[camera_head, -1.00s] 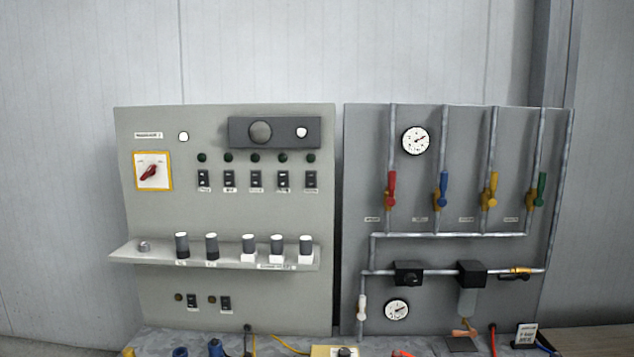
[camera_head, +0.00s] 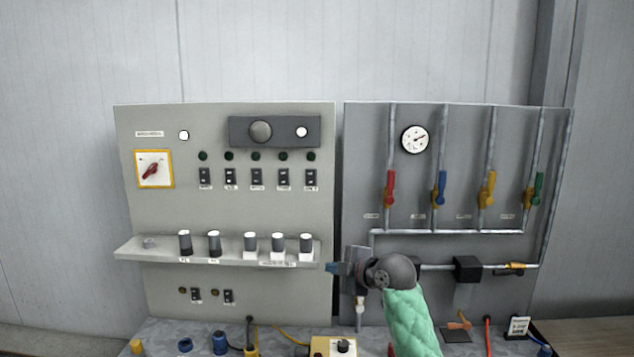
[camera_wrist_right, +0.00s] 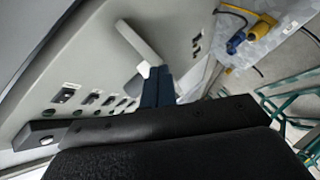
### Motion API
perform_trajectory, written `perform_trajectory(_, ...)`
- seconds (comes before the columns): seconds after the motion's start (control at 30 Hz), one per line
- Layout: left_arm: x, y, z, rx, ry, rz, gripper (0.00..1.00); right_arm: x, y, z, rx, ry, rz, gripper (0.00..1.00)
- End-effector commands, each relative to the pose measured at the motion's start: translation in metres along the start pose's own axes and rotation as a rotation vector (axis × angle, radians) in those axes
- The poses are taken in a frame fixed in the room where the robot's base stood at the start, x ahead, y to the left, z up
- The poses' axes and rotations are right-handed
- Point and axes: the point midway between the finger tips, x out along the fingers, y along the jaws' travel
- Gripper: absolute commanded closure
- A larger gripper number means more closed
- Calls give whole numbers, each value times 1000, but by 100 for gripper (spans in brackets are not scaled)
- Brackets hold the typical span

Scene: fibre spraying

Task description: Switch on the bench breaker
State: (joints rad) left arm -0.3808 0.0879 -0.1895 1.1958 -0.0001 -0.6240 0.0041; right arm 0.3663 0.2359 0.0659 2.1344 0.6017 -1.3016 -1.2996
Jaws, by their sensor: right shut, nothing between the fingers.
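The light grey control panel (camera_head: 230,205) stands on the left. A red rotary switch (camera_head: 152,170) sits on a yellow-framed plate at the left. The labels are too small to read, so I cannot tell which switch is the bench breaker. My right gripper (camera_head: 332,268) is shut and empty by the panel's lower right edge, blue fingertips pointing left. In the right wrist view its fingers (camera_wrist_right: 157,88) are together near the ledge. My left gripper is not in view.
A ledge (camera_head: 220,257) with several dark and white knobs juts from the panel. The right grey board (camera_head: 460,180) carries pipes, coloured valve handles and a gauge (camera_head: 415,139). Cables and connectors lie on the bench (camera_head: 180,333). The space left of my right gripper is open.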

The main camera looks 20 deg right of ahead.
Motion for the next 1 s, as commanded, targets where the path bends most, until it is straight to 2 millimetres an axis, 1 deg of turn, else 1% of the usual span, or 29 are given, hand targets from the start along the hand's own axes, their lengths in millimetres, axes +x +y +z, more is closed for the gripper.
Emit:
perform_trajectory(0.03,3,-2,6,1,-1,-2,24,-8,26,-8,-39,16,29,100)
perform_trajectory(0.07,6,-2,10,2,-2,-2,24,-11,38,-11,-63,24,44,100)
perform_trajectory(0.1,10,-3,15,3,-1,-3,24,-17,56,-16,-97,36,66,100)
perform_trajectory(0.2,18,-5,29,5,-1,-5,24,-31,95,-27,-175,62,117,100)
perform_trajectory(0.3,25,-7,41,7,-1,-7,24,-45,127,-38,-243,82,162,100)
perform_trajectory(0.4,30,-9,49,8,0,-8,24,-56,151,-46,-296,96,197,100)
perform_trajectory(0.5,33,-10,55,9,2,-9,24,-64,166,-51,-331,105,221,100)
perform_trajectory(0.6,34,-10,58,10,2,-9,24,-68,173,-53,-349,109,232,100)
perform_trajectory(1.0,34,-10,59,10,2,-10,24,-68,175,-54,-354,110,235,100)
